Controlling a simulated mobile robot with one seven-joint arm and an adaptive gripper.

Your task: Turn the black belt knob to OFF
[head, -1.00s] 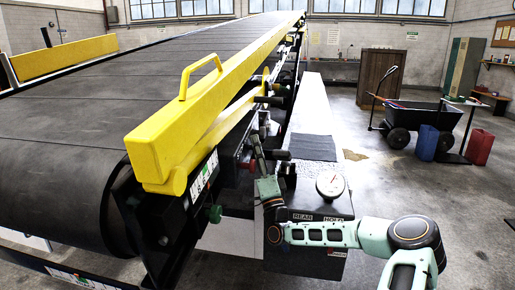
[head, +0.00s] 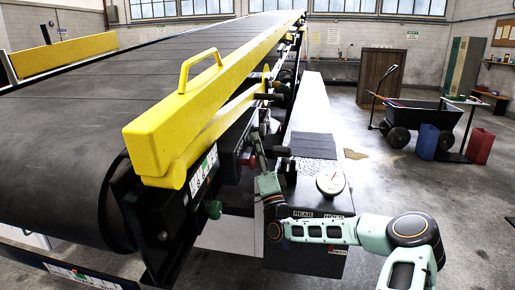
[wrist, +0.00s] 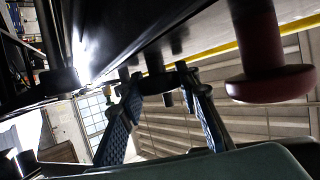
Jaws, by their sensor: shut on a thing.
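In the wrist view, the two blue-grey fingers of my gripper (wrist: 160,88) reach up to a dark knob (wrist: 157,84) on the underside of the dark machine side. The fingertips are closed on either side of it. Its markings and pointer are not visible, so I cannot read its setting. In the head view, my gripper (head: 256,145) is at the loader's side panel, below the yellow rail. The black knob cannot be made out there.
A red knob (head: 249,162) sits close beside my gripper; it looms large in the wrist view (wrist: 270,83). A green knob (head: 213,209) is lower left. Black handles (head: 270,97) stick out above. Open floor lies beyond.

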